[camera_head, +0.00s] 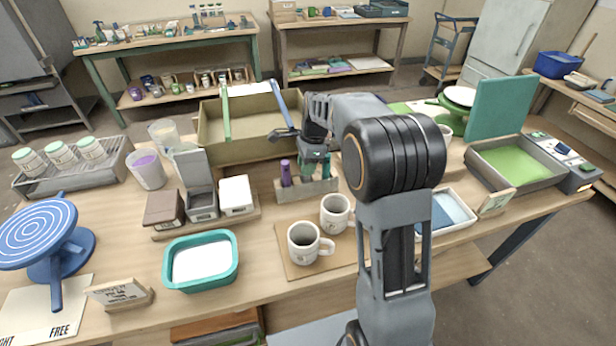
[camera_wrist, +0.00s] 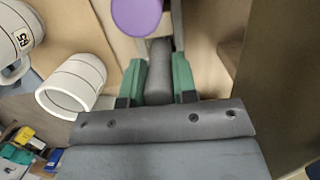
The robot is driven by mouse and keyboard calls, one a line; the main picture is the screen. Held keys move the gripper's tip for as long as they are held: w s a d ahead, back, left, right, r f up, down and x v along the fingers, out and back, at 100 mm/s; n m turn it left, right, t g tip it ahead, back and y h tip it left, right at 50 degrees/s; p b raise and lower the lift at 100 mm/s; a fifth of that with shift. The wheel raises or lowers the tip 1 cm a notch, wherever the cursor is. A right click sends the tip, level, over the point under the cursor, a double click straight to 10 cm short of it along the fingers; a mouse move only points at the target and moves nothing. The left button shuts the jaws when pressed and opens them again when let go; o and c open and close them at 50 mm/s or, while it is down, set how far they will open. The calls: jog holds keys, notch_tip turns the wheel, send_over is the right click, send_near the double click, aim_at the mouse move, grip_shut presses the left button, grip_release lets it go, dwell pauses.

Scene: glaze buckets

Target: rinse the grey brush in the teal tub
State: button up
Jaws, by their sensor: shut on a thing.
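My gripper (camera_head: 313,160) is over the wooden brush holder (camera_head: 308,189) at mid-table. The wrist view shows its green fingers (camera_wrist: 159,85) shut on a grey handle, the grey brush (camera_wrist: 158,68). In the head view the brush is mostly hidden by the gripper; I cannot tell whether its lower end is still in the holder. A purple brush (camera_head: 286,172) stands in the holder left of the gripper; a purple top (camera_wrist: 136,14) shows close by in the wrist view. The teal tub (camera_head: 235,262), with a whitish inside, sits at the front, left of the holder.
Lidded boxes (camera_head: 201,204) stand behind the tub. A large olive bin (camera_head: 212,128) is behind the holder. A blue turntable (camera_head: 45,235) is far left; a sign (camera_head: 120,293) stands front left.

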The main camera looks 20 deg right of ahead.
grip_shut()
notch_tip(320, 180, up, 8)
jog(key=p, duration=0.7)
jog(key=shift+r+p, duration=0.25)
jog(key=shift+p, duration=0.1)
